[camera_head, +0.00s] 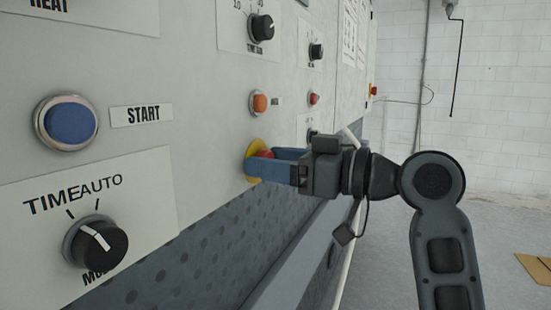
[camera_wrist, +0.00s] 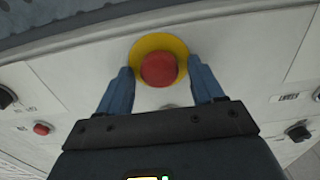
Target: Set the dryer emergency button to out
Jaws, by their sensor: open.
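The emergency button is a red mushroom cap on a yellow ring on the panel's lower part. In the wrist view the red cap (camera_wrist: 159,69) sits between my two blue fingers, with gaps at both sides. The yellow ring (camera_wrist: 158,43) shows around it. In the head view the red cap (camera_head: 265,154) is partly hidden by my fingers, and the yellow ring (camera_head: 251,148) shows behind them. My gripper (camera_head: 265,162) is open, its fingertips at the panel on either side of the button; it also shows in the wrist view (camera_wrist: 160,80). Whether the cap is in or out I cannot tell.
On the light grey panel are an orange button (camera_head: 260,103), a red button (camera_head: 313,98), a blue START button (camera_head: 68,122) and a black knob (camera_head: 96,243). Open floor lies to the right.

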